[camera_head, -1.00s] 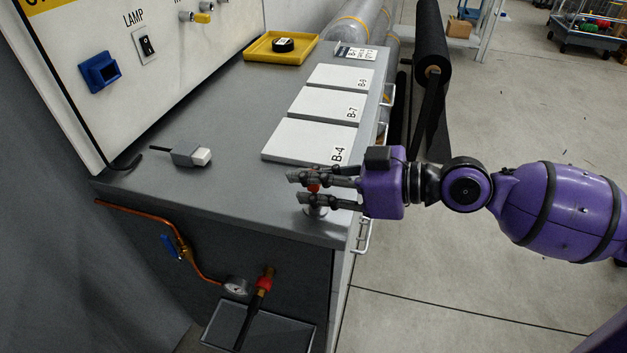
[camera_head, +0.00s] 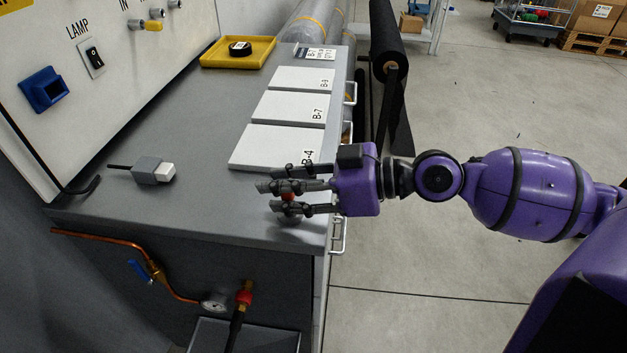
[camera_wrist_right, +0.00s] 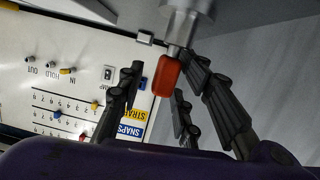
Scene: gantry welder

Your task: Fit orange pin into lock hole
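In the wrist view the pin (camera_wrist_right: 180,76) is on a metal shaft joined to a wider grey cylinder (camera_wrist_right: 188,18). My right gripper (camera_head: 268,196) has its fingers on either side of the pin. In the wrist view the right gripper (camera_wrist_right: 163,85) is open, with a visible gap beside the pin. I cannot make out the lock hole. My left gripper is not in view.
White plates (camera_head: 275,147) lie on the bench behind the gripper. A grey block with a cable (camera_head: 152,171) lies on the left, and a yellow tray (camera_head: 238,58) at the back. A control panel (camera_head: 100,100) rises at the left. The bench front between block and gripper is clear.

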